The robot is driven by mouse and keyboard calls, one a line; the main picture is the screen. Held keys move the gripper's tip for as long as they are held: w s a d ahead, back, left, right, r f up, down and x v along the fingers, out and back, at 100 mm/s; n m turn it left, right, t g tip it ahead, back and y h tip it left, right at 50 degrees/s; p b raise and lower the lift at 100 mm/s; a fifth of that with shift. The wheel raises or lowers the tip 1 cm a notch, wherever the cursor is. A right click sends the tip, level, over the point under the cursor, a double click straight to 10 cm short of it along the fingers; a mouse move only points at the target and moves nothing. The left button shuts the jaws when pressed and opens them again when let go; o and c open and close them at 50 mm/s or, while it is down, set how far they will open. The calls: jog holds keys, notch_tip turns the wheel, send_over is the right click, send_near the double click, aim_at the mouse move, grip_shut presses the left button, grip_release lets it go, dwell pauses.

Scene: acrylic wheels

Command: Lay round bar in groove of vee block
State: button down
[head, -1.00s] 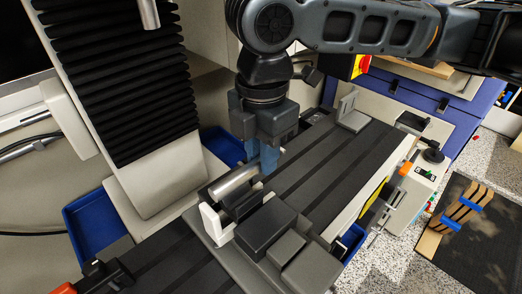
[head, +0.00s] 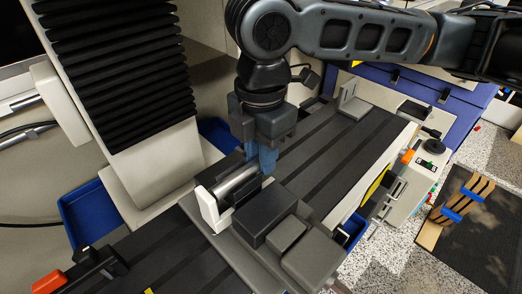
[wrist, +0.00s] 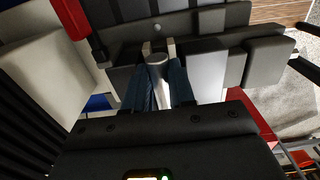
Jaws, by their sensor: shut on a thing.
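The round bar (head: 236,182) is a silver cylinder lying level, its free end pointing down-left. My gripper (head: 264,162) is shut on its far end with blue fingers. In the wrist view the bar (wrist: 157,66) shows between the two fingers (wrist: 159,88). The vee block (head: 222,210) is dark and sits under the bar, mostly hidden by it. The bar lines up with the block and is down at its top. I cannot tell whether it touches the groove's sides.
A white upright plate (head: 208,208) stands just beyond the bar's free end. A dark box (head: 264,217) and grey blocks (head: 287,235) stand close on the right. A blue tray (head: 92,211) lies at left.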

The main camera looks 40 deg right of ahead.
jog(key=c, duration=0.9)
grip_release()
jog(key=shift+o, duration=0.2)
jog(key=shift+r, duration=3.9)
